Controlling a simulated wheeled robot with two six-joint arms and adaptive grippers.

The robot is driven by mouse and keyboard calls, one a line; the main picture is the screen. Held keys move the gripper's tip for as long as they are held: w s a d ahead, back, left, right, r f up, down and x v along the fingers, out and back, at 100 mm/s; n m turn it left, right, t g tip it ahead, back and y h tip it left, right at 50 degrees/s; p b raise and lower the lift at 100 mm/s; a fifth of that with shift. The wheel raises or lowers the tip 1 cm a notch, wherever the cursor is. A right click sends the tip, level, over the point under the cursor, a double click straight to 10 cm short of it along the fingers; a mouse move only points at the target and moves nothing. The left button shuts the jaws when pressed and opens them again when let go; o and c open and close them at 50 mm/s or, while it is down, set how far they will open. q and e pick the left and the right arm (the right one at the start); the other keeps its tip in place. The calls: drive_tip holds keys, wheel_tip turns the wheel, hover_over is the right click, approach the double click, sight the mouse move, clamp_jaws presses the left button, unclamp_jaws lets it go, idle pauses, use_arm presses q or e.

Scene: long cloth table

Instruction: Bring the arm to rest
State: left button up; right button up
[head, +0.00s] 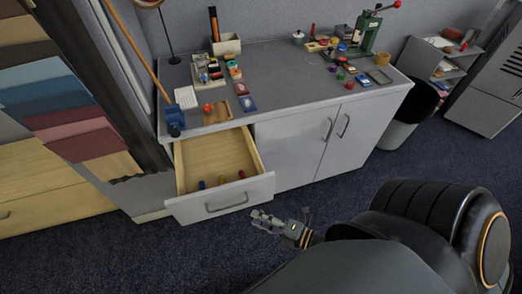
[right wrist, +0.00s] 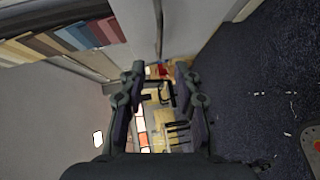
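My right gripper (head: 257,219) is in the head view, low in front of the open drawer (head: 228,205), just right of its front panel and apart from it. In the right wrist view its two fingers (right wrist: 159,72) stand apart with nothing between them, so it is open and empty. The drawer is pulled out of the grey cabinet (head: 290,150). Several small coloured pieces, blue, yellow and red, lie in it near the front. My left gripper is not in view.
The cabinet top holds a tray of small parts (head: 208,72), a pen holder (head: 227,44), a green press (head: 366,35) and several coloured pieces. A dark bin (head: 408,115) stands at the right. Fabric samples (head: 75,120) hang at the left. The dark carpet (head: 120,255) in front is clear.

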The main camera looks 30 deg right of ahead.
drive_tip(key=shift+s+r, duration=0.1)
drive_tip(key=shift+s, duration=0.05)
idle(0.3)
drive_tip(key=s+d+f+m+g+h+p, duration=0.1)
drive_tip(key=s+d+f+m+g+h, duration=0.15)
drive_tip(key=d+f+m, duration=0.4)
drive_tip(key=s+d+f+m+g+h+p, duration=0.1)
drive_tip(key=s+f+m+g+h, duration=0.15)
drive_tip(key=f, duration=0.75)
drive_tip(key=s+d+f+m+g+h+p, duration=0.1)
drive_tip(key=s+d+f+m+h, duration=0.1)
drive_tip(key=d+f+m+h, duration=0.45)
drive_tip(key=s+a+f+m+g+y, duration=0.2)
drive_tip(key=s+a+f+m+g, duration=0.2)
drive_tip(key=s+f, duration=0.6)
drive_tip(key=s+m+g, duration=0.2)
drive_tip(key=s+g, duration=0.1)
drive_tip(key=s, duration=0.1)
drive_tip(key=shift+p, duration=0.3)
